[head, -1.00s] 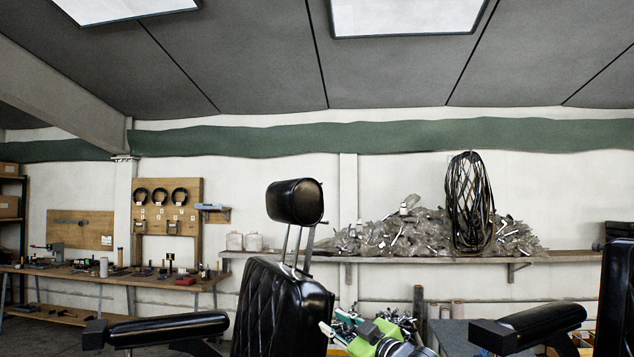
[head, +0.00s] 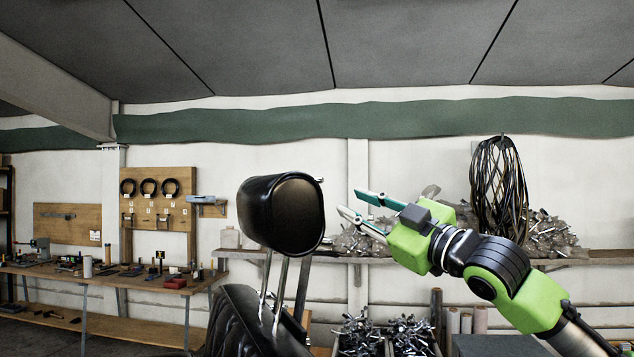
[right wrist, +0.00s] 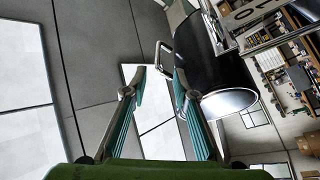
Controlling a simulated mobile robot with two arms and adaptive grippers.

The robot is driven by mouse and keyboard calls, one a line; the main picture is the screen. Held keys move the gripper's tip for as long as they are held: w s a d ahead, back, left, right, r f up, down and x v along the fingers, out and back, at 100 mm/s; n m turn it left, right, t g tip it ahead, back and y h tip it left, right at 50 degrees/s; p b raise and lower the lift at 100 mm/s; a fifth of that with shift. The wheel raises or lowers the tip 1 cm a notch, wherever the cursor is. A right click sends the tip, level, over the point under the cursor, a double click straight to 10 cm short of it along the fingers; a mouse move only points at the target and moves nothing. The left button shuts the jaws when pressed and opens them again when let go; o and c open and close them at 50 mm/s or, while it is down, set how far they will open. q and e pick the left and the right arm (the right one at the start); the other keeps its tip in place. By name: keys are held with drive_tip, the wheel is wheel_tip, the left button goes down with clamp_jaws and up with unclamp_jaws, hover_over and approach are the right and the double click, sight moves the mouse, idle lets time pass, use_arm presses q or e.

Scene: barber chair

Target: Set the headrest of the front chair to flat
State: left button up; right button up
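The front chair's black padded headrest (head: 278,213) stands upright on two metal posts above the quilted black backrest (head: 240,325). My right gripper (head: 348,201) is open and empty, to the right of the headrest, with its fingers pointing left towards it. In the right wrist view the headrest (right wrist: 212,62) is to the right of the open fingers (right wrist: 160,75). A bent metal lever (right wrist: 164,52) on the headrest's side shows just beyond the fingertips. The fingers look apart from it, though the exact gap is hard to tell. My left gripper is out of view.
A wall shelf (head: 600,252) with plastic-wrapped goods and a hanging black coil (head: 498,190) is behind my right arm. Bins of metal parts (head: 385,335) stand low behind the chair. A workbench with tools (head: 100,272) is at the far left. The space above the headrest is clear.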

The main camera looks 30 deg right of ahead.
drive_tip(key=p+x, duration=0.2)
drive_tip(key=x, duration=0.2)
drive_tip(key=p+x, duration=0.3)
drive_tip(key=x, duration=0.2)
drive_tip(key=r+p+x, duration=0.1)
drive_tip(key=p+x, duration=0.2)
drive_tip(key=x, duration=0.1)
drive_tip(key=shift+w+a, duration=0.1)
drive_tip(key=shift+w, duration=0.1)
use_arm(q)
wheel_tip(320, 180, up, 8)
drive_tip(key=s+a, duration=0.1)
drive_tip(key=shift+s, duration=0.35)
use_arm(e)
drive_tip(key=shift+a, duration=0.1)
drive_tip(key=shift+w, duration=0.1)
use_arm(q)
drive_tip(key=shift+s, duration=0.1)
use_arm(e)
drive_tip(key=shift+f, duration=0.1)
clamp_jaws()
